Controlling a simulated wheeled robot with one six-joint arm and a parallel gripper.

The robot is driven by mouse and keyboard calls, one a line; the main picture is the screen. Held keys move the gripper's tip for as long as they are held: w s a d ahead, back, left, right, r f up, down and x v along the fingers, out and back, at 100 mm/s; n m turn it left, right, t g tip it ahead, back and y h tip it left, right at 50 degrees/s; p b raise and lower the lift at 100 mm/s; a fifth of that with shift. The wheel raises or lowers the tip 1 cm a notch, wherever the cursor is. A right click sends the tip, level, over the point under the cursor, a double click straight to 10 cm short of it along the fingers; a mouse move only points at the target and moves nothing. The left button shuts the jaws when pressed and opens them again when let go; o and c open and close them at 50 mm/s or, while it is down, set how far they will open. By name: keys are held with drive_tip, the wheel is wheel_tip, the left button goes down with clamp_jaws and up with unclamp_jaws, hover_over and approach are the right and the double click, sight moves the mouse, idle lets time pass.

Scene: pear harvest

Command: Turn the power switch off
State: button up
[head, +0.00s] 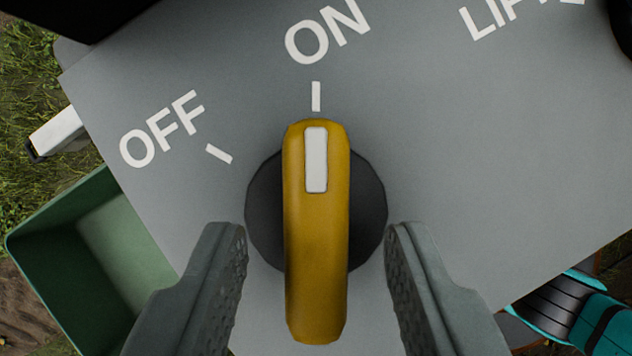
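The power switch is a yellow knob (316,240) on a dark round base (265,215), set in a grey panel (480,150). A white mark on the knob points up at the tick below the ON label (326,31). The OFF label (162,130) and its tick lie up and to the left of the knob. My gripper (316,245) is open, with one finger on each side of the knob and a clear gap between each finger and the yellow handle.
Another label, partly cut off, is at the panel's top right, near a dark object (621,25) at the edge. A green bin (60,255) is at the lower left. A teal and black object (575,315) is at the lower right. Grass (35,140) shows at the left.

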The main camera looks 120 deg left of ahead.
drive_tip(key=shift+w+d+f, duration=0.15)
drive_tip(key=shift+d+f, duration=0.1)
drive_tip(key=shift+f, duration=0.4)
drive_tip(key=shift+c, duration=0.4)
clamp_jaws()
drive_tip(key=shift+n, duration=0.3)
drive_tip(key=n+y, duration=0.1)
drive_tip(key=n, duration=0.1)
drive_tip(key=n+t, duration=0.1)
drive_tip(key=n, duration=0.2)
drive_tip(key=shift+s+d+t+y, duration=0.2)
drive_tip(key=shift+t+y, duration=0.1)
drive_tip(key=shift+y, duration=0.1)
drive_tip(key=n+y, duration=0.1)
drive_tip(key=n, duration=0.2)
drive_tip(key=n+y, duration=0.1)
drive_tip(key=n, duration=0.2)
drive_tip(key=shift+d+t, duration=0.15)
drive_tip(key=shift+t, duration=0.15)
drive_tip(key=shift+n, duration=0.3)
